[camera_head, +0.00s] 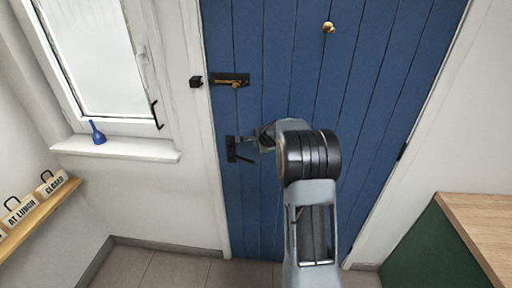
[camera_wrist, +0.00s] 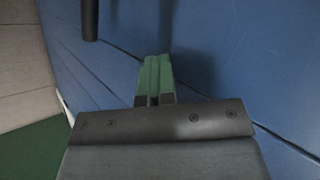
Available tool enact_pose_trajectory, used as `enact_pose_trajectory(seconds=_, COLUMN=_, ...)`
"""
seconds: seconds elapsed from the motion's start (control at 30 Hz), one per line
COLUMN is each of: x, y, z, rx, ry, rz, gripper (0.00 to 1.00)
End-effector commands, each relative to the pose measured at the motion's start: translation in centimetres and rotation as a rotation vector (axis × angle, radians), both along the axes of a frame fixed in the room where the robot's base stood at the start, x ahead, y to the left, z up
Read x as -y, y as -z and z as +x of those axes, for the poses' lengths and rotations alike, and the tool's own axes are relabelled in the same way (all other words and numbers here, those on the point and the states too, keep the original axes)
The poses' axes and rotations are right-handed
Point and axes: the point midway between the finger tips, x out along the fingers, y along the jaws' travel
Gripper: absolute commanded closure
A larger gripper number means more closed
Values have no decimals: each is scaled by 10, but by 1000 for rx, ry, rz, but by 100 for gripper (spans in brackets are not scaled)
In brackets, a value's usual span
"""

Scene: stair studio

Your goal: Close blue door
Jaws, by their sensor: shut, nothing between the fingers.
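The blue plank door (camera_head: 290,70) fills the middle of the head view, and its left edge lies along the white frame with no clear gap visible. A black lever handle (camera_head: 238,150) is on its left side. My gripper (camera_head: 262,136) is beside the handle, close to the door face and partly hidden by my arm. In the wrist view, the green fingertips of my gripper (camera_wrist: 154,80) are together and empty in front of the blue door (camera_wrist: 230,60). Part of a black bar (camera_wrist: 90,18), probably the handle, shows at the top; I cannot tell whether the fingers touch the door.
A bolt (camera_head: 230,80) is on the door above the handle, with a black keeper (camera_head: 196,82) on the frame. A brass knob (camera_head: 328,27) is higher up. A wood-topped green cabinet (camera_head: 415,240) is at right.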

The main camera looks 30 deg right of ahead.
Motion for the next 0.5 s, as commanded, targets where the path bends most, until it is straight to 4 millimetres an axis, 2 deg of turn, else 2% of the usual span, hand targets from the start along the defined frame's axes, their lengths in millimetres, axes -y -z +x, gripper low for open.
enact_pose_trajectory(seconds=0.03, x=1, y=-3, z=-6, rx=10, ry=13, rz=-11, gripper=100)
enact_pose_trajectory(seconds=0.17, x=-25, y=-2, z=-22, rx=1, ry=-3, rz=-7, gripper=100)
enact_pose_trajectory(seconds=0.3, x=-42, y=-26, z=-41, rx=0, ry=-11, rz=-7, gripper=100)
enact_pose_trajectory(seconds=0.5, x=-51, y=-50, z=-66, rx=-3, ry=-2, rz=-5, gripper=100)
